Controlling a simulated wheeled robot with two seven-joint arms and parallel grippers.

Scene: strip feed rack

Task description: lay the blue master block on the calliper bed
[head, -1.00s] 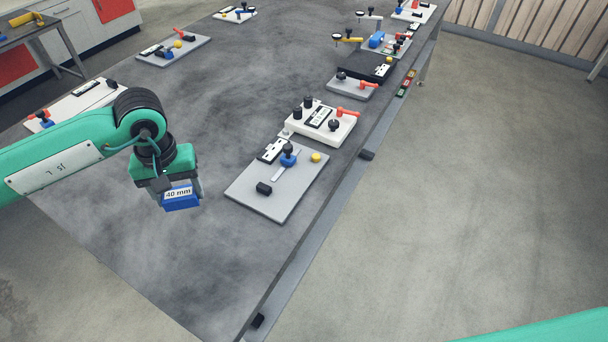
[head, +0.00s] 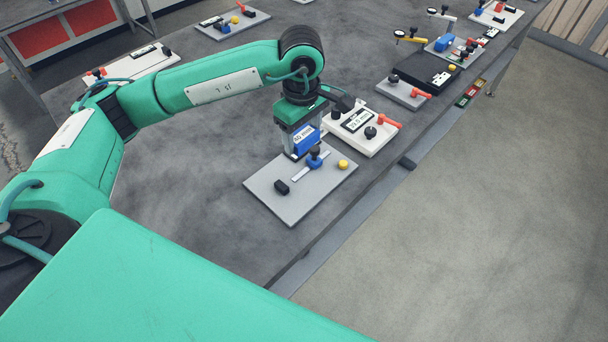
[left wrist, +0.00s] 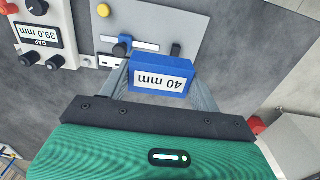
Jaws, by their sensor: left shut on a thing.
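The blue master block (head: 305,141) carries a white label reading 40 mm. My left gripper (head: 303,150) is shut on it, with the fingers on either side. The block also shows between the fingers in the left wrist view (left wrist: 162,78). The grey plate (head: 292,208), which looks like the calliper bed, has a slotted strip, a blue slider with a dark knob (head: 315,158), a black stop (head: 281,187) and a yellow button (head: 343,164). The block appears held above the plate's far left part, and it hides some of it. My right gripper is not in view.
A white gauge box (head: 377,147) with dark knobs and a red lever stands just beyond the plate; its display reads 39.0 mm in the left wrist view (left wrist: 43,36). More fixtures stand farther along the table (head: 215,195). The table left of the plate is clear.

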